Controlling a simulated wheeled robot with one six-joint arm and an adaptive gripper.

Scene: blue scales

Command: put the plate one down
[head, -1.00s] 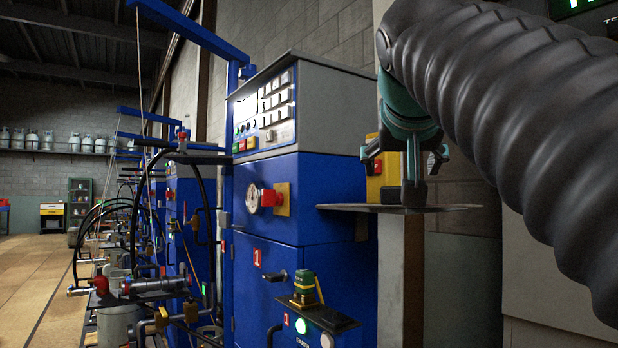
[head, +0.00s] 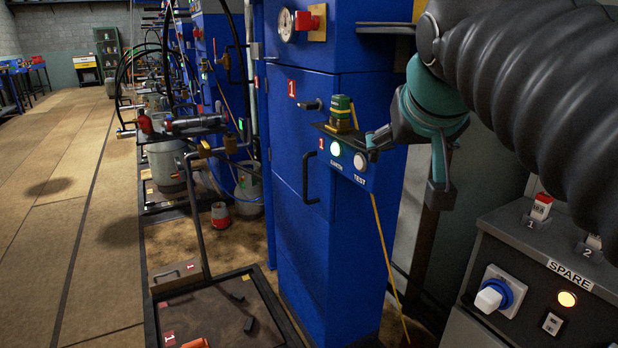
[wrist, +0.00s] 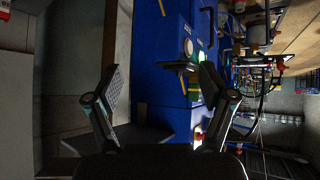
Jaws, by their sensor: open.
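My gripper (head: 410,165) is open and empty at the right side of the blue cabinet (head: 305,230), near its button ledge. In the wrist view its fingers (wrist: 160,100) are spread wide with nothing between them. A flat dark plate-like shelf (head: 385,28) sticks out from the cabinet's side above my gripper. It also shows in the wrist view (wrist: 150,134) near the fingers. A low dark platform (head: 205,312) with red "1" labels lies on the floor before the cabinet. I cannot tell which thing is plate one.
A green and yellow stack (head: 341,113) stands on the ledge above the lit EARTH button (head: 336,149). A grey SPARE panel (head: 560,290) is close at the lower right. Valves and hoses (head: 185,123) stand left of the cabinet. The floor at left (head: 60,220) is clear.

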